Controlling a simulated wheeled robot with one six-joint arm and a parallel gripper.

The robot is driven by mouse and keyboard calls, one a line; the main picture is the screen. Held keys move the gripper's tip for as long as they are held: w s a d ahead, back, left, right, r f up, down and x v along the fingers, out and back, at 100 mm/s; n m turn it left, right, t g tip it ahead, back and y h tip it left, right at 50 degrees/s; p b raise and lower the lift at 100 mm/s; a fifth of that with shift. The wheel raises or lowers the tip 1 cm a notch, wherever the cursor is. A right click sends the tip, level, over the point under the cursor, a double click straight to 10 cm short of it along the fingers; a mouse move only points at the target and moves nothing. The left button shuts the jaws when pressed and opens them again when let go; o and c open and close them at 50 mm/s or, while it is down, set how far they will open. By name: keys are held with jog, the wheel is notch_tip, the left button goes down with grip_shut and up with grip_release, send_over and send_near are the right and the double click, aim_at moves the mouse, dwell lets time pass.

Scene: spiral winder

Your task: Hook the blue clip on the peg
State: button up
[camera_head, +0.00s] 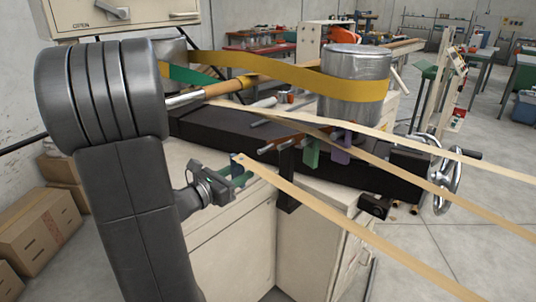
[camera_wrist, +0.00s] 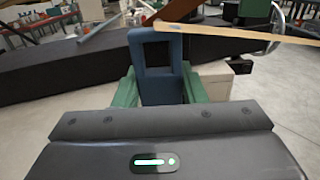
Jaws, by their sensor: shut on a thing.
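My gripper (camera_head: 238,174) is at the middle left in the head view, its green jaws shut on the blue clip (camera_head: 237,159). In the wrist view the blue clip (camera_wrist: 140,60) stands upright between the jaws, with a square opening in its upper part. The pegs (camera_head: 265,149) stick out from a rack beyond and right of my gripper. A green clip (camera_head: 312,153) and a purple clip (camera_head: 341,154) hang at the rack. The blue clip is apart from the pegs. In the wrist view a grey rod (camera_wrist: 98,26) shows left of the clip; I cannot tell which peg it is.
A tan strip (camera_head: 330,212) runs from near the blue clip to the lower right; other strips cross above the rack. A metal drum (camera_head: 356,70) with a yellow belt (camera_head: 270,75) stands behind. A dark beam (camera_head: 225,132) and white cabinets (camera_head: 235,250) lie close to my gripper.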

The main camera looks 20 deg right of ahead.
jog(key=x, duration=1.1)
jog(key=shift+d, duration=0.25)
jog(key=shift+w, duration=0.15)
jog(key=shift+f+b, duration=0.3)
jog(key=shift+f, duration=0.05)
jog(key=o, duration=1)
jog(key=shift+r+p, duration=0.3)
jog(key=shift+p, duration=1.1)
jog(key=b+v, duration=0.1)
jog(key=v, duration=0.3)
jog(key=b+v, duration=0.1)
jog(key=v, duration=0.4)
jog(key=b+v, duration=0.1)
jog(key=v, duration=0.3)
jog(key=shift+a+f, duration=0.3)
jog(key=shift+a, duration=0.05)
